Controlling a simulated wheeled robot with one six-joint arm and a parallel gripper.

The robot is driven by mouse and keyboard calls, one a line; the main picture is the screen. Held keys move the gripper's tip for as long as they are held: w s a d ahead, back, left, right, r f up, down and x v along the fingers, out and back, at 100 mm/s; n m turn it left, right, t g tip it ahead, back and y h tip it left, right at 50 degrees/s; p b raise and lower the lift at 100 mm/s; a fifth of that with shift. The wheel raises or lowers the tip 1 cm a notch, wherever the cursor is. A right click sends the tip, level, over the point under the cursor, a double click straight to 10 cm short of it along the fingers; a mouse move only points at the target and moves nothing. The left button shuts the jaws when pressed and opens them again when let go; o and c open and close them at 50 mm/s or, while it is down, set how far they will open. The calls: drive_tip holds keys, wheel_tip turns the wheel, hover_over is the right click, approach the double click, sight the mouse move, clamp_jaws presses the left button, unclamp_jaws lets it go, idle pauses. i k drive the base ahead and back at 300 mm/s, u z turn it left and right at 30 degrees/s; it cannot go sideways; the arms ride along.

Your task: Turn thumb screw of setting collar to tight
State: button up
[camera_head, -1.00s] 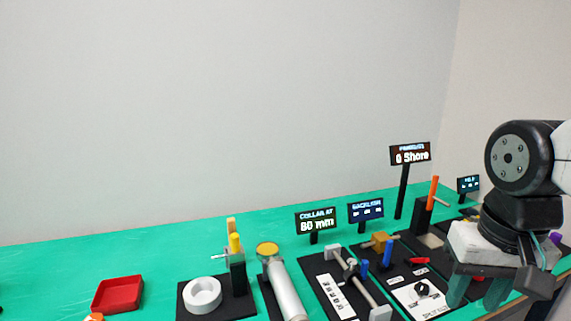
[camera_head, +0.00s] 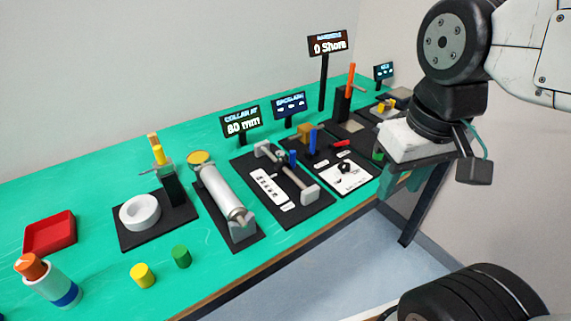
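The setting collar (camera_head: 283,158) sits on a metal rod (camera_head: 292,176) held between two grey end blocks on a black base. A small blue piece (camera_head: 292,157) stands up at the collar and looks like its thumb screw; its tightness cannot be told. The sign (camera_head: 240,122) behind reads "COLLAR AT 80 mm". My gripper (camera_head: 400,182) hangs to the right of the collar, beyond the table's front edge. Its fingers are apart with nothing seen between them, and it touches neither collar nor screw.
A taller blue post (camera_head: 313,139) and a white dial plate (camera_head: 348,178) stand right of the collar rig. A silver cylinder (camera_head: 222,190) lies to its left. Yellow (camera_head: 143,275) and green (camera_head: 181,256) pegs stand near the front edge. A red tray (camera_head: 50,233) is far left.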

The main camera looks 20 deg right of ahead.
sight(280, 155)
drive_tip(key=z, duration=0.55)
drive_tip(key=k, duration=1.3)
drive_tip(key=u, duration=0.05)
drive_tip(key=i, duration=0.55)
drive_tip(key=u, duration=0.85)
drive_tip(key=i, duration=0.95)
drive_tip(key=z, duration=0.1)
